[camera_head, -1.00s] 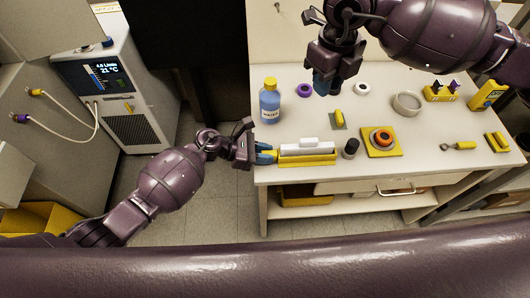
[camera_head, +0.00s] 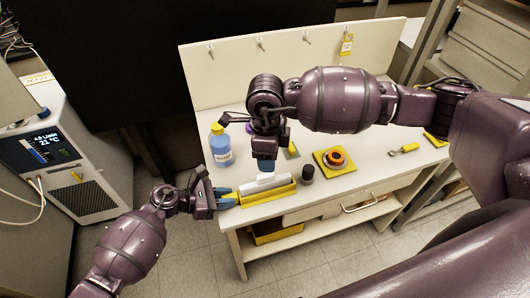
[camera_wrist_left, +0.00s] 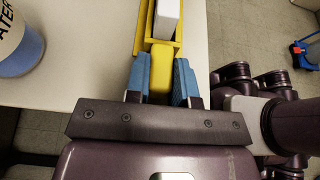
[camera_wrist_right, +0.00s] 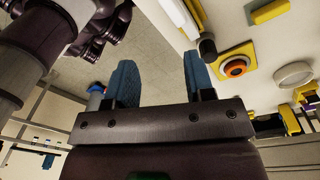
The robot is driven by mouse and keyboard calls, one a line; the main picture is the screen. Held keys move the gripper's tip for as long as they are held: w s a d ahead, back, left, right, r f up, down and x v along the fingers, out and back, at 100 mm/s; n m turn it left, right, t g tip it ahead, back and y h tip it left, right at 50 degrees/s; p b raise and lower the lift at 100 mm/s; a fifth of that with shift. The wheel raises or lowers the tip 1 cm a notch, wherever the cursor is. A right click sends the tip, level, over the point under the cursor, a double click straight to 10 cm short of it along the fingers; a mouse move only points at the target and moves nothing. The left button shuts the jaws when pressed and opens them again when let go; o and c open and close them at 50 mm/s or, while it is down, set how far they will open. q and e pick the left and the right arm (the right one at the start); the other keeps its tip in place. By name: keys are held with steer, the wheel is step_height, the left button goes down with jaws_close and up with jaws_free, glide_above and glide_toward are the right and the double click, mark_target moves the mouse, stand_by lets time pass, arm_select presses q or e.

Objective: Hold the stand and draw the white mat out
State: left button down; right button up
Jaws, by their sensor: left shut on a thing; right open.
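The stand (camera_head: 270,198) is a long yellow holder at the table's front left edge. The white mat (camera_head: 262,184) is a pale block lying lengthwise in it; it also shows in the left wrist view (camera_wrist_left: 168,18). My left gripper (camera_head: 226,197) is shut on the stand's yellow end block (camera_wrist_left: 160,72), with a blue finger on each side. My right gripper (camera_head: 265,164) is open, fingers pointing down, just above or behind the mat; its exact gap to the mat is unclear. In the right wrist view its fingers (camera_wrist_right: 157,80) are apart with nothing between them.
A water bottle (camera_head: 220,146) stands behind my left gripper. A small black cylinder (camera_head: 307,173) stands just right of the stand. A yellow plate with an orange ring (camera_head: 335,158) lies further right, then a yellow-handled tool (camera_head: 404,149). Open floor lies before the table.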

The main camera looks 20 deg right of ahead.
mark_target(266, 175)
steer(key=n, duration=0.1)
steer(key=w+f+n, duration=0.1)
steer(key=shift+n, duration=0.3)
steer(key=n, duration=0.2)
steer(key=shift+w+n+t, duration=0.3)
steer(key=shift+n+t, duration=0.1)
step_height(266, 175, down, 12)
steer(key=shift+f, duration=0.1)
jaws_close()
stand_by(0.4)
